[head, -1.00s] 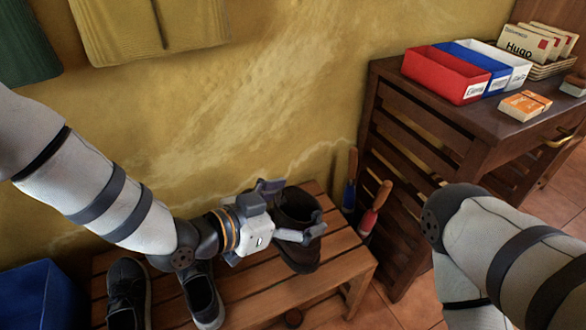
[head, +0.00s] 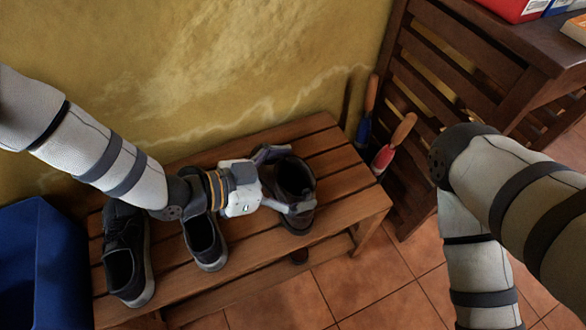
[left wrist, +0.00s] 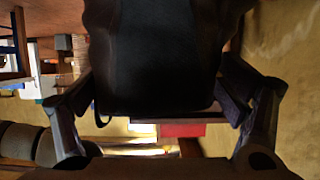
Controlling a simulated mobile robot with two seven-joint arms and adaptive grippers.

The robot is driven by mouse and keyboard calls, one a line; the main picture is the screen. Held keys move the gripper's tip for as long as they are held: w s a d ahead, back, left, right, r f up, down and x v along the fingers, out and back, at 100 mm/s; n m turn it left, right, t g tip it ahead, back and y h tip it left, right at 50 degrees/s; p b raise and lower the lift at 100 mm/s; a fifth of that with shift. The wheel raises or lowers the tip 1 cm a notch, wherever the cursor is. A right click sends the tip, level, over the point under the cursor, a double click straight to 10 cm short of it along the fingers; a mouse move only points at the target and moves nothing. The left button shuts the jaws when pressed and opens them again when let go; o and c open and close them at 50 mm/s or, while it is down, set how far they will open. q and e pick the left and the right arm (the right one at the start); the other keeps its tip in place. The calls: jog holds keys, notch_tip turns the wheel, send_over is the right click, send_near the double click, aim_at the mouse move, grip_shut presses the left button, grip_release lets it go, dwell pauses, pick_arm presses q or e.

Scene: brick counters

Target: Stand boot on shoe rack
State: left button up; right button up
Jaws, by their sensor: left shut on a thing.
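A dark brown boot (head: 296,183) is upright at the right part of the wooden slatted shoe rack (head: 347,184) in the head view. Its sole appears to be at the slats, but I cannot tell whether it bears fully on them. My left gripper (head: 299,179) is shut on the boot, one finger on its far side and one on its near side. In the left wrist view the dark boot (left wrist: 152,62) fills the space between the fingers. My right gripper is out of view; only that arm shows.
Two dark shoes, one at the far left (head: 122,252) and one near my left wrist (head: 205,240), stand on the rack. A blue bin (head: 45,250) is at left. The rack's right end is bare.

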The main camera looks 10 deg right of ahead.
pick_arm(q)
jog(key=shift+w, duration=0.1)
jog(key=shift+f, duration=0.45)
jog(key=o, duration=1.7)
